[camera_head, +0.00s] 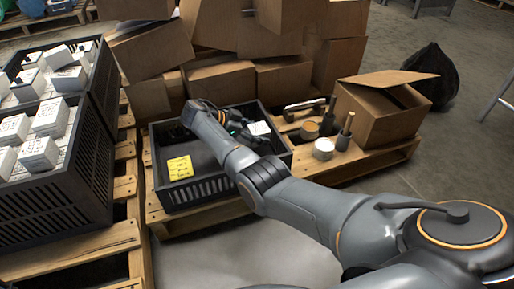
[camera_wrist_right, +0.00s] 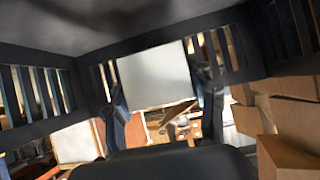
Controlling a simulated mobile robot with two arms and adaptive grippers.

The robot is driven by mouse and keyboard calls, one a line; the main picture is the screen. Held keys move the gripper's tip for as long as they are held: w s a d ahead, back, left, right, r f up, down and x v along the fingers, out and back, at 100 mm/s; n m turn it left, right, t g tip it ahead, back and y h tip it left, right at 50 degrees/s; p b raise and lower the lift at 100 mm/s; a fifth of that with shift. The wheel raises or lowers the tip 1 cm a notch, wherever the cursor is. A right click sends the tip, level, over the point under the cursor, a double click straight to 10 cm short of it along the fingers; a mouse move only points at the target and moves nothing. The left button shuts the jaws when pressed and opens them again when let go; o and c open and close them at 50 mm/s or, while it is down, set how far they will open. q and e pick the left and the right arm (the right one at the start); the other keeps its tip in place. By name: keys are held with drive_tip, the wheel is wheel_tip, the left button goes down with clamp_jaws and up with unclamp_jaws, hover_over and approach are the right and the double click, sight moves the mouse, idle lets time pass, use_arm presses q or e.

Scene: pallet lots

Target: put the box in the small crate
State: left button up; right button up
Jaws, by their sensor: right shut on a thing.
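The small black crate (camera_head: 215,188) stands on a wooden pallet in the middle of the head view. My right arm reaches over its near wall, and my right gripper (camera_head: 243,130) is at the crate's far right part. The gripper is shut on a white box (camera_head: 259,128). In the right wrist view the box (camera_wrist_right: 155,75) sits between the two fingers (camera_wrist_right: 162,95), with dark slatted crate walls (camera_wrist_right: 40,100) around it. Whether the box touches the crate floor is hard to tell. My left gripper is not in view.
A yellow note (camera_head: 180,168) shows at the crate's near left. Larger black crates (camera_head: 85,185) full of white boxes stand left. Cardboard boxes (camera_head: 222,85) pile up behind. An open carton (camera_head: 375,112), dark bottles (camera_head: 345,133) and round tins (camera_head: 323,149) stand right on the pallet.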

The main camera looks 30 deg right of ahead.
sight(257, 150)
wheel_tip(257, 150, down, 4)
drive_tip(key=b, duration=0.3)
drive_tip(key=shift+f, duration=0.25)
drive_tip(key=shift+r, duration=0.1)
drive_tip(key=o, duration=1.5)
drive_tip(key=shift+c, duration=0.2)
